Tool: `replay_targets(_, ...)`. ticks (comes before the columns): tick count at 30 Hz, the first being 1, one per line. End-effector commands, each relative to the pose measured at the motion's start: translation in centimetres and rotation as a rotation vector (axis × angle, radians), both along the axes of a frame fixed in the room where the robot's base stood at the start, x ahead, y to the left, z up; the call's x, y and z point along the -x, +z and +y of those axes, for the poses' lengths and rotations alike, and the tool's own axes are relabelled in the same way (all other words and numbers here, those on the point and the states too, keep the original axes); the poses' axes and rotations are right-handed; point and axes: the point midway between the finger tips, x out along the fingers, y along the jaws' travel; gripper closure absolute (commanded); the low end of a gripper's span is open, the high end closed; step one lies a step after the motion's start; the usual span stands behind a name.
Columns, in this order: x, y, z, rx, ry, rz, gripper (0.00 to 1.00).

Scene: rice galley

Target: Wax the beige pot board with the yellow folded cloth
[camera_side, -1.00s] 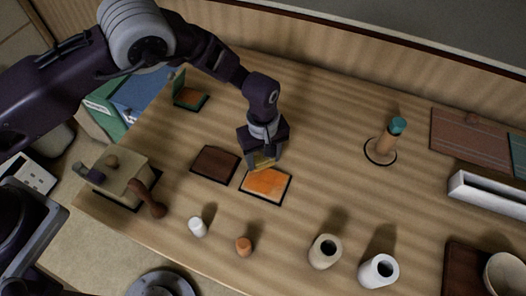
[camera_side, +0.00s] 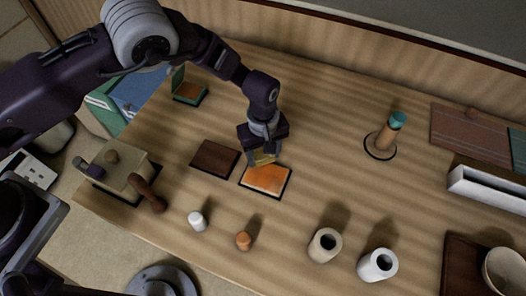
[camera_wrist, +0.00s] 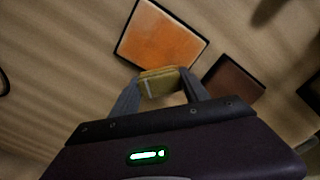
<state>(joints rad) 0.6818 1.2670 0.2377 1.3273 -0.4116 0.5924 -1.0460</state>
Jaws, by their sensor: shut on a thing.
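My gripper (camera_side: 262,151) is shut on the yellow folded cloth (camera_side: 261,159), which also shows between the fingers in the wrist view (camera_wrist: 158,83). The cloth is at the far edge of a square orange board with a dark rim (camera_side: 266,181). I cannot tell whether it touches the board. In the wrist view the orange board (camera_wrist: 160,37) has a patchy surface with paler smears. No board looks plainly beige. A dark brown square board (camera_side: 215,158) lies just left of the orange one and also shows in the wrist view (camera_wrist: 233,82).
An open green box (camera_side: 189,92) stands at the back left. A beige block with knobs (camera_side: 121,176) is at the left edge. A white bottle (camera_side: 197,222), an orange-brown peg (camera_side: 243,241) and two cups (camera_side: 325,245) (camera_side: 378,265) stand in front. A teal-topped bottle (camera_side: 393,132) stands right.

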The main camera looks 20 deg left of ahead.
Motion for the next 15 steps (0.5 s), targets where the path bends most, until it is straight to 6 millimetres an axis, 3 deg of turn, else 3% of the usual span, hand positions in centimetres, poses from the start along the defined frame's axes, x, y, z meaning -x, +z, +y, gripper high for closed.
replay_targets(15, 0.73, -0.30, -0.71, -0.001, -0.002, 0.001, 1.00)
